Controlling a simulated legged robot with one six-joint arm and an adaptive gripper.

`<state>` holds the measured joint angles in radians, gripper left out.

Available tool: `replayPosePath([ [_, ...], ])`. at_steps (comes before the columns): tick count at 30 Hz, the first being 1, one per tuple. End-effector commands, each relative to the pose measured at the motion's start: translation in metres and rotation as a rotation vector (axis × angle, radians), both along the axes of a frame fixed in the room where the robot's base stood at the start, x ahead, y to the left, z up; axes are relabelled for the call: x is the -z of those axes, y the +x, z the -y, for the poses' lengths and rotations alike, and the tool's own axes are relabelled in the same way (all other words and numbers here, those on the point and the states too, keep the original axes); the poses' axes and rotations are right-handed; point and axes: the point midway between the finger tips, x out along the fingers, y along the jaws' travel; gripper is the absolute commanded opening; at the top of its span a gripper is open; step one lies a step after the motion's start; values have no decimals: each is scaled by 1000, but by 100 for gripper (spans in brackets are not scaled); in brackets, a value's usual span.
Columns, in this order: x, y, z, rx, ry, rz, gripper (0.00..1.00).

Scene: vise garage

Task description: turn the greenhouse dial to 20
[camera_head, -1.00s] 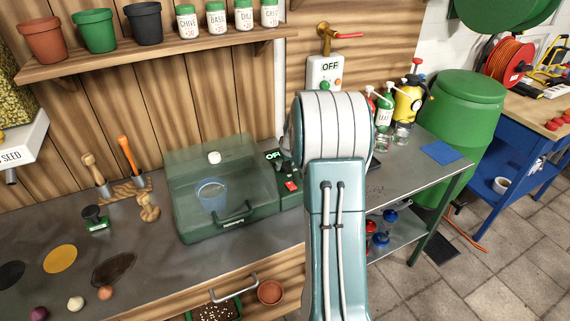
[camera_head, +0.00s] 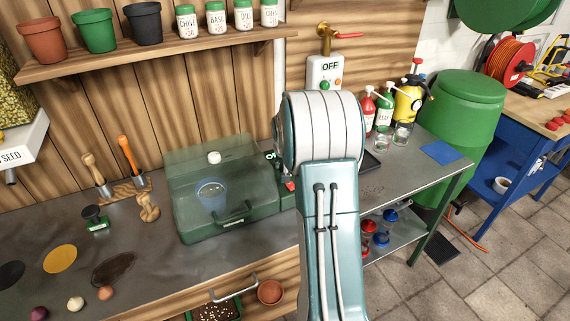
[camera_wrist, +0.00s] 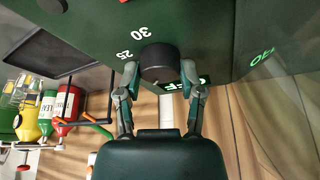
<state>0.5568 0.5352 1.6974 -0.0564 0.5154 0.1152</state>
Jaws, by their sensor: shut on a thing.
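The greenhouse (camera_head: 215,190) is a translucent green box with a dark handle, standing on the grey bench. In the head view my arm hides its dial and most of its control panel. In the wrist view the dial (camera_wrist: 159,62) is a round black knob on the dark green panel, with the numbers 25 and 30 beside it. My gripper (camera_wrist: 160,78) has its two fingers on either side of the dial and is shut on it. The dial's pointer cannot be made out. A lit green display (camera_wrist: 204,80) is partly hidden by a finger and reads upside down.
A red switch (camera_head: 290,185) shows beside my arm. Spray bottles (camera_head: 377,110) and a yellow sprayer (camera_head: 408,103) stand on the metal side table at right. A wall box marked OFF (camera_head: 324,72) is above. Stamps and discs lie on the bench's left.

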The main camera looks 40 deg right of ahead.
Motion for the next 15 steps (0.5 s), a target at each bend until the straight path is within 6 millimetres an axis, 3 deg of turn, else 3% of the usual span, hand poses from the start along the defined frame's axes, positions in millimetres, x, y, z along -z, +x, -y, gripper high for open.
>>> replayPosePath([
  [8, 5, -3, -2, 0, 9, -13, 2],
  [9, 5, -3, -2, 0, 9, -13, 54],
  [11, 5, -3, -2, 0, 8, -13, 81],
  [15, 3, -2, -1, 0, 6, -8, 85],
])
